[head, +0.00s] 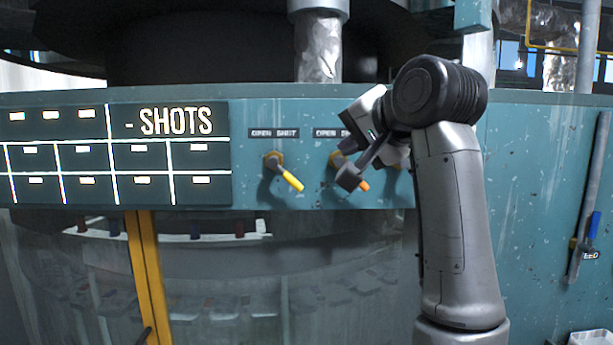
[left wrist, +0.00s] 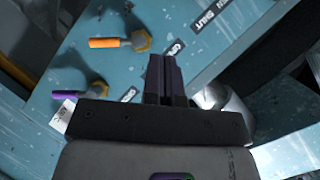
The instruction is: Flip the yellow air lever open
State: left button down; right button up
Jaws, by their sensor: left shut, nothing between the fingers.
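The yellow lever (head: 289,178) sits on the teal panel at the left of the lever row in the head view, its handle slanting down and to the right from a brass fitting. An "OPEN SHUT" label is above it. My left gripper (head: 350,178) is to the right of it, apart from it, in front of the orange lever (head: 364,187), which it partly hides. In the left wrist view the shut, empty fingers (left wrist: 162,68) are near the orange lever (left wrist: 108,42). I cannot make out the yellow lever there. My right gripper is not in view.
Another lever (left wrist: 72,94) is below the orange one in the left wrist view; my arm mostly hides it in the head view. A "SHOTS" board (head: 170,155) is left of the levers. A blue-handled lever (head: 594,226) is at the far right.

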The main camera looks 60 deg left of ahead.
aim_at(287, 175)
pick_arm(q)
jog(key=shift+f+n, duration=0.2)
jog(key=shift+n, duration=0.8)
jog(key=p+x, duration=0.1)
jog(key=x, duration=0.3)
jog(key=s+p+x, duration=0.1)
jog(key=x, duration=0.2)
jog(key=f+p+x, duration=0.1)
jog(key=x, duration=0.3)
jog(key=shift+s+a+f+p, duration=0.1)
jog(key=shift+s+f+p, duration=0.2)
jog(key=shift+p, duration=0.1)
jog(key=shift+s+a+f, duration=0.35)
jog(key=shift+s+f, duration=0.05)
jog(key=shift+f, duration=0.1)
